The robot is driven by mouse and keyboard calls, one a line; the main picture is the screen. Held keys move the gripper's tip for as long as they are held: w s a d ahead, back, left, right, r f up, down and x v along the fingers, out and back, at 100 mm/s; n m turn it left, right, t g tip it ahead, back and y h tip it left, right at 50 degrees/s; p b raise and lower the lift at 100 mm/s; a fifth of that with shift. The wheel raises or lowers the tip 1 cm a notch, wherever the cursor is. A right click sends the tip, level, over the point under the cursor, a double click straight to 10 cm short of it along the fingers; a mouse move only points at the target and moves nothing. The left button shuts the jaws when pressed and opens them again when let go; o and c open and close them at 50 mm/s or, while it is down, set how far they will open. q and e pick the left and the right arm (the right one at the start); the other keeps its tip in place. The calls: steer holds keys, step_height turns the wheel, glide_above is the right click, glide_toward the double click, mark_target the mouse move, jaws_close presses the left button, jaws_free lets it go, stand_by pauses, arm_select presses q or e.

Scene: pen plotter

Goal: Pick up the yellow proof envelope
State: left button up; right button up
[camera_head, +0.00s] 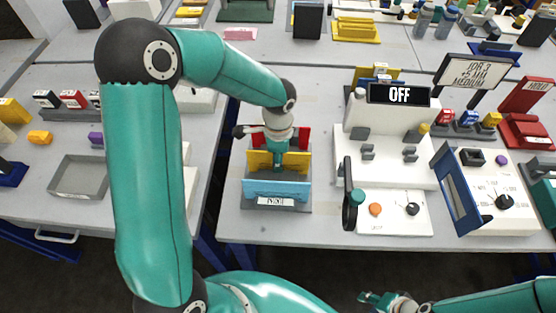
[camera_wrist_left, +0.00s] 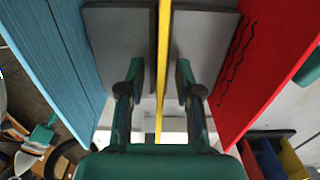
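The yellow proof envelope (camera_head: 260,163) stands upright in a small grey rack (camera_head: 249,205), between a blue envelope (camera_head: 276,189) in front and a red one (camera_head: 302,138) behind. My left gripper (camera_head: 279,160) is over the rack, pointing down at the yellow envelope. In the left wrist view the yellow envelope (camera_wrist_left: 163,60) shows edge-on between the two open fingers (camera_wrist_left: 159,80), with a gap on each side. The blue (camera_wrist_left: 60,60) and red (camera_wrist_left: 265,70) envelopes flank the fingers. My right gripper (camera_head: 372,298) is low at the bottom edge; its opening is unclear.
A white machine with an "OFF" display (camera_head: 399,94) stands right of the rack. A control box with a dial (camera_head: 490,195) is further right. A grey tray (camera_head: 78,178) lies on the left table. Bare table lies in front of the rack.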

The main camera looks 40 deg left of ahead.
arm_select(q)
steer(key=shift+f, duration=0.35)
jaws_close()
steer(key=shift+r, duration=0.15)
